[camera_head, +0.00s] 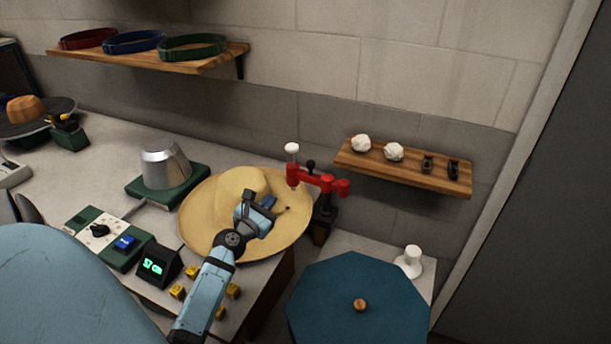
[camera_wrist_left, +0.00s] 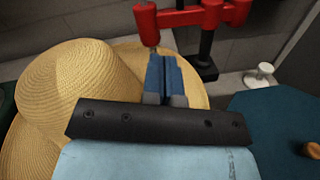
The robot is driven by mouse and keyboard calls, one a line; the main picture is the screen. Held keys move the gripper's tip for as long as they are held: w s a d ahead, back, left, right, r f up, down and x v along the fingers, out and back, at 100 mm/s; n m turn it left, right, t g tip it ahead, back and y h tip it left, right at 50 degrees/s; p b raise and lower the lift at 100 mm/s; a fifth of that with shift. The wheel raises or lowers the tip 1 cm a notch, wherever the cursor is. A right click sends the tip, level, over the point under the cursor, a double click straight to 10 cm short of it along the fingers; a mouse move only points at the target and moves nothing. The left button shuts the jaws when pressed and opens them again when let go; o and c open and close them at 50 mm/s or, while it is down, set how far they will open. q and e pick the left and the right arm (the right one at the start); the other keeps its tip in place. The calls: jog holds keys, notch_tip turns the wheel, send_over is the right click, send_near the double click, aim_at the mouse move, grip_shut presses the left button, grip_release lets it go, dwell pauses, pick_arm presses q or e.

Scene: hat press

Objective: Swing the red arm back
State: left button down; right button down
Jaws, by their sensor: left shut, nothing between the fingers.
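The red arm (camera_head: 319,180) sits on a dark post at the back right of the counter and reaches left over the brim of the straw hat (camera_head: 205,211). A white knob stands on its left end. In the left wrist view the red arm (camera_wrist_left: 193,18) runs across the top, with its tip just beyond my fingers. My left gripper (camera_head: 264,203) is shut and empty, above the right side of the hat; it also shows in the left wrist view (camera_wrist_left: 162,75). I cannot tell whether it touches the arm. My right gripper is not in view.
A metal hat block (camera_head: 164,163) on a green base stands left of the hat. A wooden shelf (camera_head: 400,168) with small items is on the wall at right. A blue octagonal top (camera_head: 350,300) and a white stand (camera_head: 411,260) are at front right. Yellow blocks lie near my arm.

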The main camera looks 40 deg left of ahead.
pick_arm(q)
jog(key=d+n, duration=0.1)
jog(key=n, duration=0.2)
send_near(298, 174)
jog(key=shift+n+y, duration=0.3)
jog(key=shift+n, duration=0.1)
jog(key=x, duration=0.4)
jog(key=p+x, duration=0.1)
jog(key=x, duration=0.2)
jog(key=shift+d, duration=0.3)
jog(key=shift+w+f, duration=0.1)
jog(key=shift+w, duration=0.25)
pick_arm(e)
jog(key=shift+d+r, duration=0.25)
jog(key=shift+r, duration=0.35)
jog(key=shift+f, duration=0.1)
pick_arm(q)
jog(key=shift+w+a, duration=0.1)
jog(key=shift+a, duration=0.05)
